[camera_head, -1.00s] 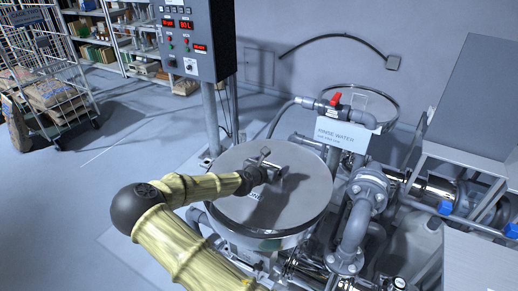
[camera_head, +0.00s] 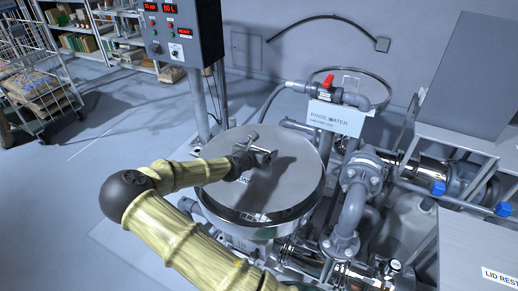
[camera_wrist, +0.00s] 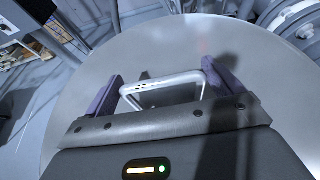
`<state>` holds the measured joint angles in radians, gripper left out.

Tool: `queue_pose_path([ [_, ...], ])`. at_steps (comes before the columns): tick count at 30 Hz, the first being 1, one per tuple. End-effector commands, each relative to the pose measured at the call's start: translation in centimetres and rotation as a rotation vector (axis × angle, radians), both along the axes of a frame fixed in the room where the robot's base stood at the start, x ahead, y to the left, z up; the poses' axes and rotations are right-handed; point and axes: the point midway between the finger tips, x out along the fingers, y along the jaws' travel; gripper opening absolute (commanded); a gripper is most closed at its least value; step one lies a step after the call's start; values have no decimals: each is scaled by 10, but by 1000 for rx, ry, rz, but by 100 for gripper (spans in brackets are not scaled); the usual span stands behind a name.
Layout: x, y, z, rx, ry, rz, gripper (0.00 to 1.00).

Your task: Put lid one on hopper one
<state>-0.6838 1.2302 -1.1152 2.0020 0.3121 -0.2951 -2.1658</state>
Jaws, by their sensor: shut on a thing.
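Lid one (camera_head: 285,185) is a round, flat steel disc with a bar handle. It lies over the top of hopper one (camera_head: 258,226), the round steel vessel in the middle of the head view. Whether it is fully seated cannot be told. My gripper (camera_head: 258,157) is above the lid, its fingers at the handle. In the wrist view the lid (camera_wrist: 150,45) fills most of the picture, and the pale handle (camera_wrist: 165,88) sits between the two purple fingers of my gripper (camera_wrist: 168,90). My gripper is shut on the handle. Most of the hopper's rim is hidden under the lid.
A rinse-water sign (camera_head: 338,117) and a red-handled valve (camera_head: 328,82) stand behind the hopper. Grey pipes (camera_head: 350,210) crowd its right side. A control box (camera_head: 183,30) on a post is behind left. A lid rest (camera_head: 480,245) is at the right. Floor at left is open.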

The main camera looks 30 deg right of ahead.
Motion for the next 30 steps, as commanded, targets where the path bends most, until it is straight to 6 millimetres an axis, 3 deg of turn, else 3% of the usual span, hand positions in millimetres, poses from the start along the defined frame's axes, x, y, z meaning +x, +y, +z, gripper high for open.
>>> queue_pose_path([
  [15,1,0,-44,-1,-5,1,21],
  [30,1,0,-49,-2,-5,1,21],
])
